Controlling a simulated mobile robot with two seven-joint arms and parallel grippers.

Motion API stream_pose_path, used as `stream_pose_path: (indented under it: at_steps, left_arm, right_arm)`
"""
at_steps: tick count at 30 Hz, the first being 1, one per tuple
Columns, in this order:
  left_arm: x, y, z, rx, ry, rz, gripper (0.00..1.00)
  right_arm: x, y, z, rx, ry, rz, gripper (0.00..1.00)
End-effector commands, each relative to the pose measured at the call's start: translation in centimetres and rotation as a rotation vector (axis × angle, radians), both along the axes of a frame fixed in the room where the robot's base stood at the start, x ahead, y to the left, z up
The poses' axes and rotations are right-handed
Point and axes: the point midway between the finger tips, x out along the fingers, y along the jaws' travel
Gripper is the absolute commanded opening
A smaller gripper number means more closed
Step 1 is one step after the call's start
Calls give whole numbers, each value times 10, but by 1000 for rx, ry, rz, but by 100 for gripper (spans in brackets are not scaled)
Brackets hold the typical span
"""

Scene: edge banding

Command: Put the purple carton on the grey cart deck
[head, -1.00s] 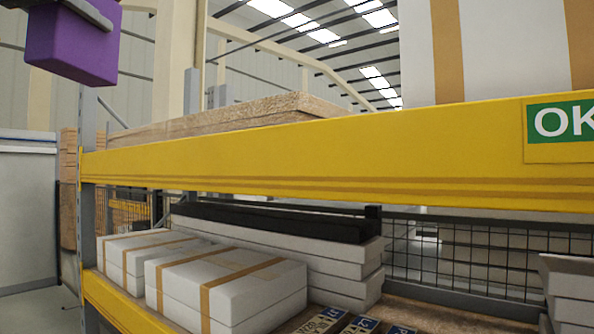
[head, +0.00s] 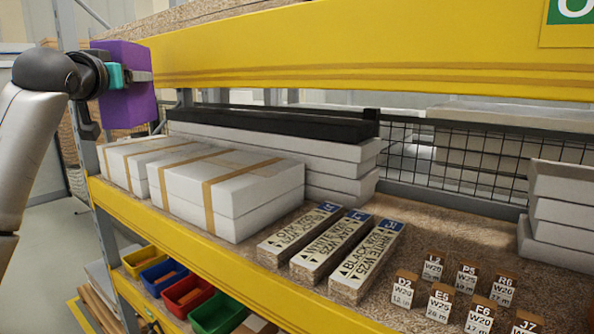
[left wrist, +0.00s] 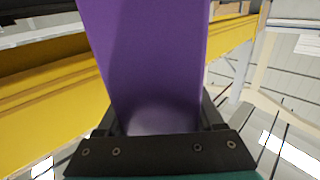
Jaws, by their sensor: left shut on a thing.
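The purple carton (head: 126,100) is at the upper left of the head view, in front of the yellow shelf beam. My left gripper (head: 140,77) is shut on it and holds it in the air. In the left wrist view the carton (left wrist: 145,60) fills the middle, between the two fingers of the gripper (left wrist: 162,122). My right gripper is not in view. No grey cart deck can be made out in these frames.
A yellow beam (head: 350,62) crosses the rack above a shelf with white taped boxes (head: 235,190), labelled strips (head: 345,250) and small tagged blocks (head: 440,298). Coloured bins (head: 185,292) sit below. Floor shows at the far left (head: 45,225).

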Motion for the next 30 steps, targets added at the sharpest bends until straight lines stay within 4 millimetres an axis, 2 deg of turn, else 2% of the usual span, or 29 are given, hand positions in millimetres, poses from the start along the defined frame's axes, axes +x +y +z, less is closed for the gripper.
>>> stream_pose_path:
  at_steps: [1, 3, 14, 23, 30]
  left_arm:
    - [2, -4, -17, -1, 1, -2, 0]
    - [4, -8, -38, 0, 2, -1, 0]
    - [-6, -32, -142, -2, 1, -16, 0]
    - [-36, -55, -221, -1, 1, -54, 0]
    - [-73, -76, -275, -1, 2, -99, 0]
  right_arm:
    - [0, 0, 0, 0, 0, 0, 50]
    - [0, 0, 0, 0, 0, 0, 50]
    - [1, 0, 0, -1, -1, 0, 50]
    - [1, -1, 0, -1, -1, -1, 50]
    - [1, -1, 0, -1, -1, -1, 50]
